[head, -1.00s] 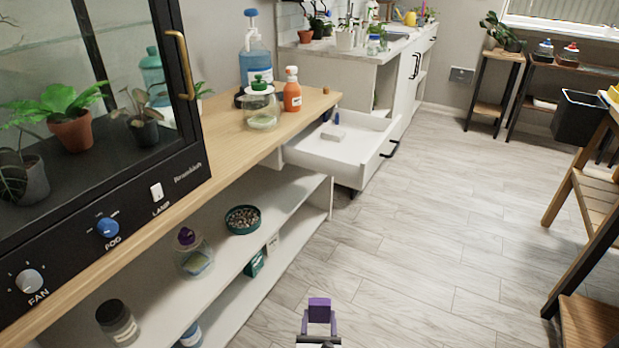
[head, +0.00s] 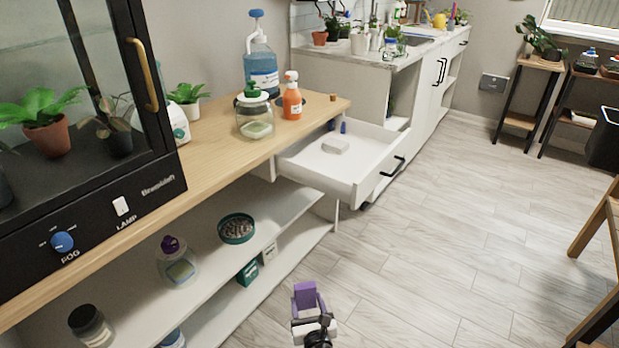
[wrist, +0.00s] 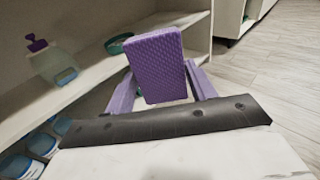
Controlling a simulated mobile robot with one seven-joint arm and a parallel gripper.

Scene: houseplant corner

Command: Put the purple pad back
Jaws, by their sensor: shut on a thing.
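The purple pad (head: 305,295) is a small textured block. My gripper (head: 308,312) is shut on it and holds it up above the floor, in front of the shelf unit. In the wrist view the purple pad (wrist: 157,64) sits between the two purple fingers of my gripper (wrist: 160,85), tilted a little. The open white drawer (head: 318,180) sticks out from under the wooden counter, beyond and above my gripper in the head view. A pale block (head: 335,146) lies inside it, and a small blue thing (head: 343,127) shows at its back.
The wooden counter (head: 205,150) holds a glass jar (head: 254,118), an orange bottle (head: 292,101) and a blue jug (head: 262,70). The shelf below has a green bowl (head: 237,229) and a purple-capped bottle (head: 176,262).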

